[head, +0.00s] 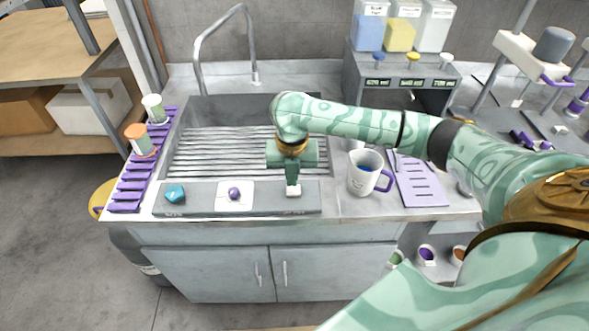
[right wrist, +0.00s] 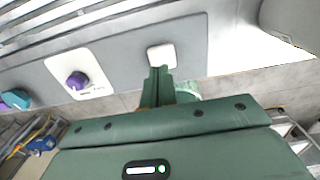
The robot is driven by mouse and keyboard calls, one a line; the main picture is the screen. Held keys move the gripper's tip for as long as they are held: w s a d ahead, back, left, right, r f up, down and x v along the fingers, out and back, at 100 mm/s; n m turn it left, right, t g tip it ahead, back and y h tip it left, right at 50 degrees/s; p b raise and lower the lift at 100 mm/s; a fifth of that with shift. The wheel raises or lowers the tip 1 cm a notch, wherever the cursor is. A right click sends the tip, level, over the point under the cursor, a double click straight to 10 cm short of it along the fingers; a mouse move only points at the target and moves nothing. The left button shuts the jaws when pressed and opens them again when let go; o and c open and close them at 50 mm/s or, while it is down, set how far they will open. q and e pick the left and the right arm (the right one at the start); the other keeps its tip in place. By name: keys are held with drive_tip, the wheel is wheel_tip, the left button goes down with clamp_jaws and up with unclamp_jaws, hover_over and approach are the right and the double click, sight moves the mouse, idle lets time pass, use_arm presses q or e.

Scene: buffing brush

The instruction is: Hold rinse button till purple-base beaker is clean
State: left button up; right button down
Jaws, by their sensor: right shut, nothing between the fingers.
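My right gripper (head: 293,184) is shut and empty, pointing down over the white square button (head: 293,191) on the sink's front control strip. In the right wrist view, the closed fingertips (right wrist: 160,72) are right at the near edge of the white button (right wrist: 162,56); I cannot tell whether they press it. I see no marking that names it as the rinse button. I cannot pick out a purple-base beaker for sure. A purple cup (head: 427,255) sits low at the right of the cabinet. My left gripper is not in view.
The control strip also has a purple knob (head: 234,193) and a teal knob (head: 175,194). The sink (head: 215,155) lies behind, under a faucet (head: 222,25). A purple-handled pitcher (head: 362,178) stands right of my gripper. Two cups stand on the left purple rack (head: 130,185).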

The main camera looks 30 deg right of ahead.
sight(292, 190)
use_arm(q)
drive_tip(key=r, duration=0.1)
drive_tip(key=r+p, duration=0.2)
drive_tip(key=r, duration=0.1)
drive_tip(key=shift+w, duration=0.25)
use_arm(e)
wheel_tip(292, 190, up, 10)
drive_tip(key=shift+r, duration=0.15)
